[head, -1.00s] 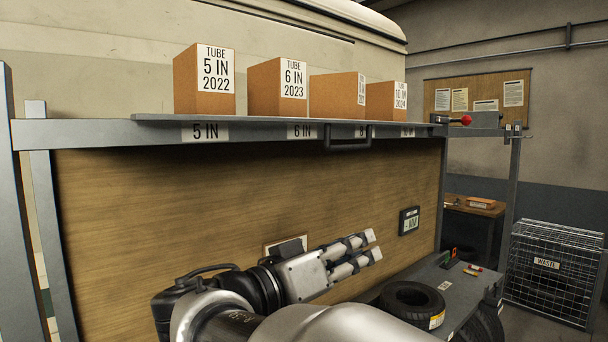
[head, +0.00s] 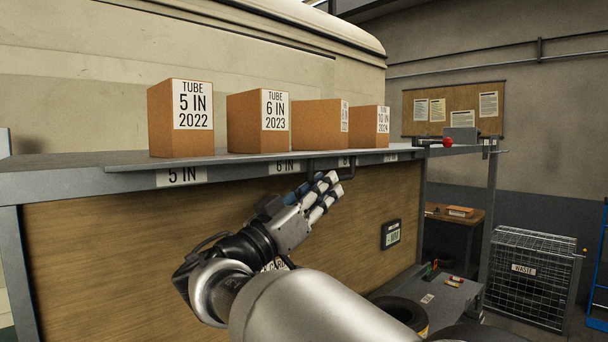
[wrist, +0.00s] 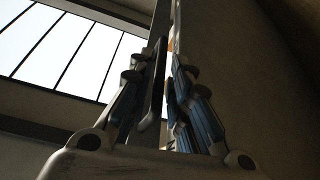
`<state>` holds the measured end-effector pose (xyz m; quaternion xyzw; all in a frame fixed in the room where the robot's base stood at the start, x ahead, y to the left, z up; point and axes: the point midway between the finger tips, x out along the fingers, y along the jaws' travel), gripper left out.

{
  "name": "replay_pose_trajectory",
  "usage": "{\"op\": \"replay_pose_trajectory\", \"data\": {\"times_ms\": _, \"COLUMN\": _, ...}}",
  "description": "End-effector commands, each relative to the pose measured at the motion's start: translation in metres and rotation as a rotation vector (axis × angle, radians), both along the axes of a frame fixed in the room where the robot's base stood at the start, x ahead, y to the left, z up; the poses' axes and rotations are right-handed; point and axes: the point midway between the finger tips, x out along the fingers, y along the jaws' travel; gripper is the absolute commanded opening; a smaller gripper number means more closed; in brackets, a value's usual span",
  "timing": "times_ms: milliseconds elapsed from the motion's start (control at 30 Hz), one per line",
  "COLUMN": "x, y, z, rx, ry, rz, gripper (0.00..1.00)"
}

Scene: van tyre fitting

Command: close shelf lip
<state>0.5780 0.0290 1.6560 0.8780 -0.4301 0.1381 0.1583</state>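The shelf lip (head: 235,168) is the long grey strip along the shelf's front edge, with size labels such as 5 IN and 6 IN below it. Its dark bar handle (head: 347,168) hangs from the front, right of the 6 IN label. My gripper (head: 328,186) points up and right, with its fingertips just below and at the handle. The wrist view shows the fingers (wrist: 165,95) apart, with a dark bar, seemingly the handle (wrist: 154,88), between them. A bright gap shows beside the bar. The fingertips partly hide the handle in the head view.
Several brown tube boxes (head: 181,118) stand on the shelf behind the lip. A red-knobbed lever (head: 446,142) sits at the shelf's right end. A wooden panel (head: 120,235) is below. A tyre (head: 402,312) lies lower right, and a wire waste cage (head: 530,275) stands beyond.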

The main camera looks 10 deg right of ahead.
Motion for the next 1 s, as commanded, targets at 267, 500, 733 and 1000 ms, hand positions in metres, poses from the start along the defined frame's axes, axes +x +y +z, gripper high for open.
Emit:
{"op": "replay_pose_trajectory", "data": {"times_ms": 267, "x": 0.023, "y": -0.028, "z": 0.015, "rx": 0.000, "ry": 0.001, "rz": -0.001, "gripper": 0.18}}
{"op": "replay_pose_trajectory", "data": {"times_ms": 500, "x": 0.027, "y": -0.032, "z": 0.017, "rx": 0.000, "ry": 0.002, "rz": 0.000, "gripper": 0.18}}
{"op": "replay_pose_trajectory", "data": {"times_ms": 733, "x": 0.027, "y": -0.032, "z": 0.016, "rx": 0.000, "ry": 0.002, "rz": 0.000, "gripper": 0.13}}
{"op": "replay_pose_trajectory", "data": {"times_ms": 1000, "x": 0.027, "y": -0.032, "z": 0.016, "rx": 0.000, "ry": 0.002, "rz": 0.000, "gripper": 0.00}}
